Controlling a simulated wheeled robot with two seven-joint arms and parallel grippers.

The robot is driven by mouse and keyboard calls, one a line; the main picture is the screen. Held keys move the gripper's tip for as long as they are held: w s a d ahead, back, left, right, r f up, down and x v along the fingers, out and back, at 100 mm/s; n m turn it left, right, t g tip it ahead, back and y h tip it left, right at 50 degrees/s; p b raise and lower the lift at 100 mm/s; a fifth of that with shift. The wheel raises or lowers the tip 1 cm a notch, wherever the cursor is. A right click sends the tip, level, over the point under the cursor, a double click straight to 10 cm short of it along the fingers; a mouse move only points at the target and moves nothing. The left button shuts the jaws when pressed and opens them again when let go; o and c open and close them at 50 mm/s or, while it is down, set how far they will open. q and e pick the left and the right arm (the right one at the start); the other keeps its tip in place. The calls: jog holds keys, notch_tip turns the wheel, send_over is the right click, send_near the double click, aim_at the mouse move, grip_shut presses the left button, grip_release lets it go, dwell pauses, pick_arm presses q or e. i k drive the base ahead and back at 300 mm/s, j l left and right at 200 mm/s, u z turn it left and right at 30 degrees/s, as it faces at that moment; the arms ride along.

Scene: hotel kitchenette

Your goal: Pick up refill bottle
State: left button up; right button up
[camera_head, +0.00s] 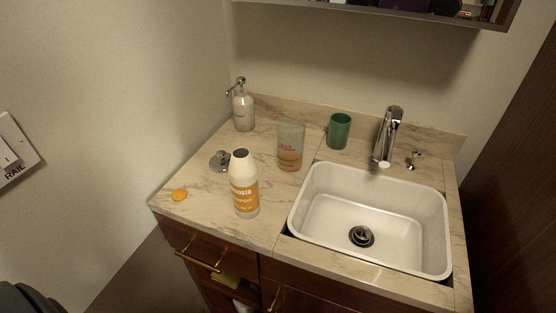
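The refill bottle (245,194) is a white bottle with an orange label and a dark round top. It stands upright on the marble counter (262,238), near its front edge and left of the sink. A small orange disc (179,195), which looks like a cap, lies flat to its left. A frosted container (290,150) with orange contents in its lower part stands behind it to the right. A metal pump head (221,160) lies on the counter just left of the bottle. Neither of my grippers shows in the head view.
A pump dispenser (243,112) and a green cup (339,131) stand at the back. The white sink (325,205) and faucet (386,135) fill the right side. A mirror cabinet (410,12) overhangs the back. The counter's front left is mostly clear.

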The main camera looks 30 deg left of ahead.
aim_at(243, 173)
jog(key=k+j+u, duration=0.15)
jog(key=k+u, duration=0.2)
jog(key=k+j+u, duration=0.2)
jog(key=u, duration=0.15)
jog(key=i, duration=0.4)
jog(key=u, duration=0.05)
